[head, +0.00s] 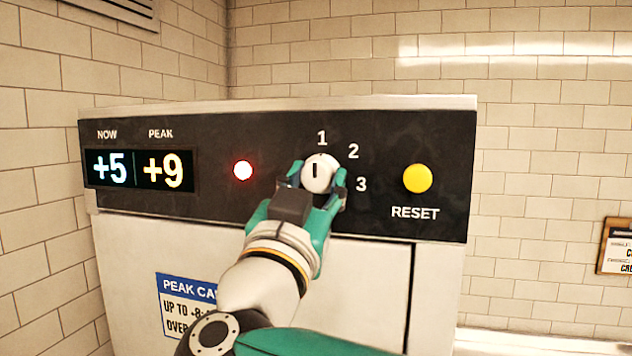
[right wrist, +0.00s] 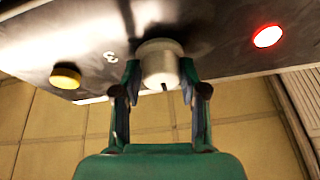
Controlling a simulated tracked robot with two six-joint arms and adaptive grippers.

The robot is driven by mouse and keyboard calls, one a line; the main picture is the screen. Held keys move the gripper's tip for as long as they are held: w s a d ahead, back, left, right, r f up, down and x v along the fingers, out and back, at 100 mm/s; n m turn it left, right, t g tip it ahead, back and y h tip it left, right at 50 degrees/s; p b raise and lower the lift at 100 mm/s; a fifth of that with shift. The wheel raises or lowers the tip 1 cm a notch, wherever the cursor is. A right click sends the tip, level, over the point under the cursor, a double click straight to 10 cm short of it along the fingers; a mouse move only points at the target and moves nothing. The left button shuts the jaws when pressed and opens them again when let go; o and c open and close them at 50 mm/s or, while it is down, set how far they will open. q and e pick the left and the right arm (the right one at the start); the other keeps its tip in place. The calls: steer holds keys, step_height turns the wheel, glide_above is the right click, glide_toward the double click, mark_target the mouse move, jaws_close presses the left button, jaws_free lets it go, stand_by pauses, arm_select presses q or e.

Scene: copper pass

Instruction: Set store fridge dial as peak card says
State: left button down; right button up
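The white dial (head: 318,173) is on the black panel of the fridge, with numbers 1, 2 and 3 around it. Its dark mark points up, toward 1. My right gripper (head: 317,178) has one finger on each side of the dial and looks shut on it. The right wrist view also shows the dial (right wrist: 160,66) between the fingers. The display (head: 140,170) reads NOW +5 and PEAK +9. The peak card (head: 178,293) on the fridge front reads "UP TO +8" and "OVER"; my right arm hides the rest. My left gripper is out of view.
A red lamp (head: 243,170) glows left of the dial. A yellow RESET button (head: 417,178) sits to its right on the same panel.

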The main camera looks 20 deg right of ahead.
steer(key=shift+a+r, duration=0.1)
steer(key=shift+c, duration=1)
